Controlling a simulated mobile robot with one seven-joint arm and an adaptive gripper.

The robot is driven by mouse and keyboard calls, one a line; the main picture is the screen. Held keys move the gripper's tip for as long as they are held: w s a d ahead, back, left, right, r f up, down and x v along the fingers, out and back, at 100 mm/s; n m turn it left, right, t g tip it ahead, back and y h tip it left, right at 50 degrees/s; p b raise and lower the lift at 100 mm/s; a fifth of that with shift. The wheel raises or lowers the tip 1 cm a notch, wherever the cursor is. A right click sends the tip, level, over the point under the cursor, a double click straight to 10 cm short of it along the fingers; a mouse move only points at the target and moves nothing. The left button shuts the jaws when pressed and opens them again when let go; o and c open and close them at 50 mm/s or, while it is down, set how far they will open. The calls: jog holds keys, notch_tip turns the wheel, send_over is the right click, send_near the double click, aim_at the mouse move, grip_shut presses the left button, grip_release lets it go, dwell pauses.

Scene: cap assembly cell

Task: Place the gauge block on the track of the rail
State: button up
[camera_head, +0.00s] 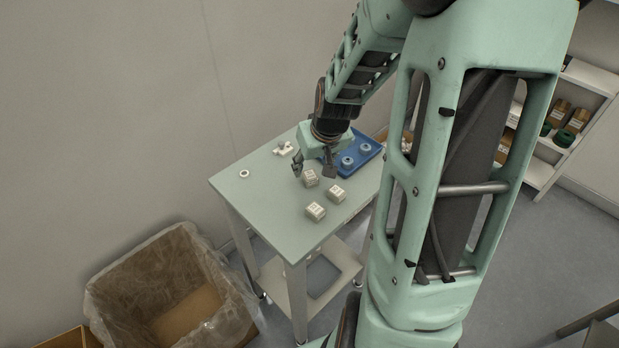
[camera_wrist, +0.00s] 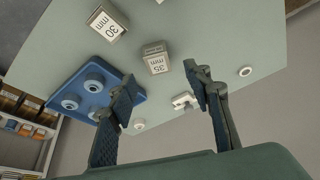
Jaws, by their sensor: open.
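Three whitish gauge blocks stand on the table. In the wrist view one is marked 35 mm (camera_wrist: 156,60) and one 30 mm (camera_wrist: 107,22); the third is cut off at the top edge. The head view shows a block close to my gripper (camera_head: 311,178), one at its right (camera_head: 335,194) and one nearer the front (camera_head: 315,212). A small white stepped part (camera_head: 283,148), possibly the rail, lies towards the back; it also shows in the wrist view (camera_wrist: 184,101), and its track is unclear. My gripper (camera_head: 313,170) is open and empty above the table, fingers apart (camera_wrist: 160,77).
A blue tray (camera_head: 327,170) with round pieces lies at the table's right back. A white ring (camera_head: 244,174) lies at the left. The table's (camera_head: 262,197) left front is clear. A lined bin (camera_head: 165,285) stands on the floor; shelves (camera_head: 545,170) are at the right.

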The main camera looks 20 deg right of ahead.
aim_at(310, 174)
jog(key=shift+x, duration=2.55)
jog(key=shift+w+d, duration=0.1)
grip_shut()
